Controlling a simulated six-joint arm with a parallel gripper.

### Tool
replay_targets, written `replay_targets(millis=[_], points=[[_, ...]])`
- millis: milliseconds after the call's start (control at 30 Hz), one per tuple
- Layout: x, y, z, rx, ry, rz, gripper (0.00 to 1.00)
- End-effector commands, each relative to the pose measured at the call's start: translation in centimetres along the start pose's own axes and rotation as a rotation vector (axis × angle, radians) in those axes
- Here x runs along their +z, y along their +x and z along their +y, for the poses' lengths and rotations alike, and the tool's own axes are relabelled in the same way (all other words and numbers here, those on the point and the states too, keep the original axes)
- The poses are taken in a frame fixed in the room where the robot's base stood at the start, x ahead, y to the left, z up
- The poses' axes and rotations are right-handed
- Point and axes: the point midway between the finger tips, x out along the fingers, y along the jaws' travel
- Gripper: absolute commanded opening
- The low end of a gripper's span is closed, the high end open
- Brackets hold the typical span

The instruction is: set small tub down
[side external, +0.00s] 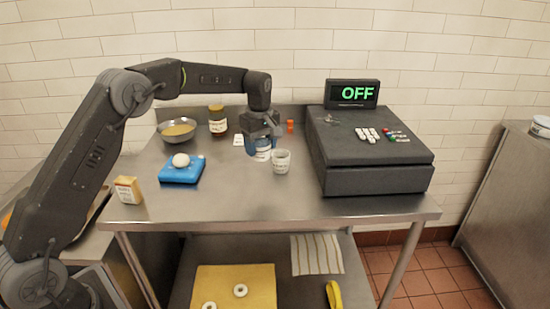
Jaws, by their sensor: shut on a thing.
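My gripper (263,145) points down above the steel table, toward its back middle. Its blue fingers are shut on a small tub (263,154), white with a dark band, partly hidden by the fingers. The tub is upright and low, close to the table top. I cannot tell whether its base touches the table. A second white tub or cup (281,162) with dark print stands just to the right and in front of the gripper.
A black cash register (375,178) fills the right. The table front (240,205) is clear.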

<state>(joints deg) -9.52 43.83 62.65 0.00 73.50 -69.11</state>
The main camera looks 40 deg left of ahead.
Motion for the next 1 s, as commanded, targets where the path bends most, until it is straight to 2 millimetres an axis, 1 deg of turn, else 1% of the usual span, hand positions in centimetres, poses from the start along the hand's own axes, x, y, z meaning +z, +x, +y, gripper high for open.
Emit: replay_targets(millis=[167,267,400,500,600,700,767,833,1000], points=[[-1.8,-0.8,-2.2,-0.001,-0.027,0.0,0.38],[-3.0,-1.1,-4.5,-0.001,-0.061,0.0,0.38],[-4.5,-1.2,-8.4,-0.001,-0.117,0.0,0.38],[-5.1,-1.1,-10.9,0.001,-0.151,0.0,0.38],[-5.4,-1.0,-12.8,0.0,-0.176,0.0,0.38],[-5.5,-0.8,-14.1,-0.001,-0.192,0.0,0.38],[-5.4,-0.7,-14.2,0.0,-0.196,0.0,0.38],[-4.9,-0.2,-13.9,-0.001,-0.195,-0.001,0.38],[-2.4,1.9,-11.5,-0.003,-0.191,-0.001,0.38]])
